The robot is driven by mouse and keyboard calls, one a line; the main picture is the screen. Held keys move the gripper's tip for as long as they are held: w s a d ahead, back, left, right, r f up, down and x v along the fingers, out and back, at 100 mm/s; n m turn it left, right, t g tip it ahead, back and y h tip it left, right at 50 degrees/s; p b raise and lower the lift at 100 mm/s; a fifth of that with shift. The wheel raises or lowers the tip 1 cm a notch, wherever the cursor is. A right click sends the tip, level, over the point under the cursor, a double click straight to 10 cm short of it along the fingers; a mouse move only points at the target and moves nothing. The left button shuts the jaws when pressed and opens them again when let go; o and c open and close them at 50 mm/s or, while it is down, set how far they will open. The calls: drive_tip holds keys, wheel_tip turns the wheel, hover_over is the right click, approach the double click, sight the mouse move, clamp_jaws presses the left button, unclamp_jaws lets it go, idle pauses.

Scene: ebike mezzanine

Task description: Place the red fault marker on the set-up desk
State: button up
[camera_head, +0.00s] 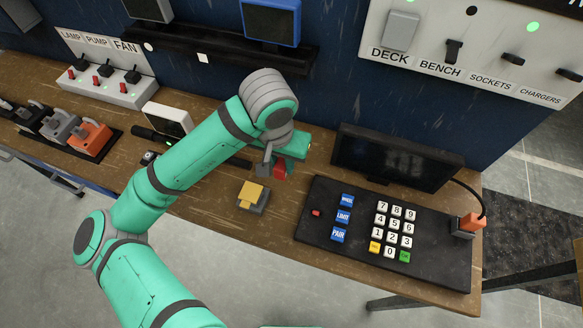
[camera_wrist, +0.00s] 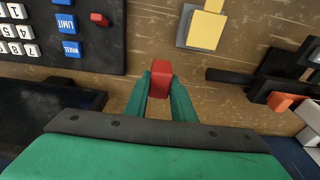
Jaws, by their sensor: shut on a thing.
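The red fault marker (camera_head: 280,171) is a small red block, held between the two fingers of my gripper (camera_head: 275,165). In the wrist view the marker (camera_wrist: 161,79) sits between the green fingertips of my gripper (camera_wrist: 160,88), its end showing past them. The desk (camera_wrist: 150,25) fills the background of the wrist view. I cannot tell whether the marker touches the desk.
A grey block with a yellow top (camera_head: 252,195) lies near the front edge. The black keypad panel (camera_head: 340,255) with a small red button (camera_head: 316,212) is to the right, a dark screen (camera_head: 395,158) behind it. A white box (camera_head: 167,120) and orange-and-grey tools (camera_head: 90,137) are left.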

drive_tip(key=f, duration=0.1)
drive_tip(key=w+d+f, duration=0.1)
drive_tip(key=d, duration=0.1)
drive_tip(key=shift+w+f, duration=0.3)
drive_tip(key=shift+f, duration=0.1)
drive_tip(key=shift+w+d+f, duration=0.1)
drive_tip(key=shift+w+f, duration=0.05)
drive_tip(key=shift+f, duration=1.65)
drive_tip(key=shift+f, duration=0.1)
drive_tip(key=o, duration=1)
drive_tip(key=r, duration=0.4)
drive_tip(key=s+r, duration=0.1)
drive_tip(key=r, duration=0.7)
drive_tip(key=shift+s+a, duration=0.3)
drive_tip(key=shift+s, duration=0.05)
drive_tip(key=shift+d, duration=0.1)
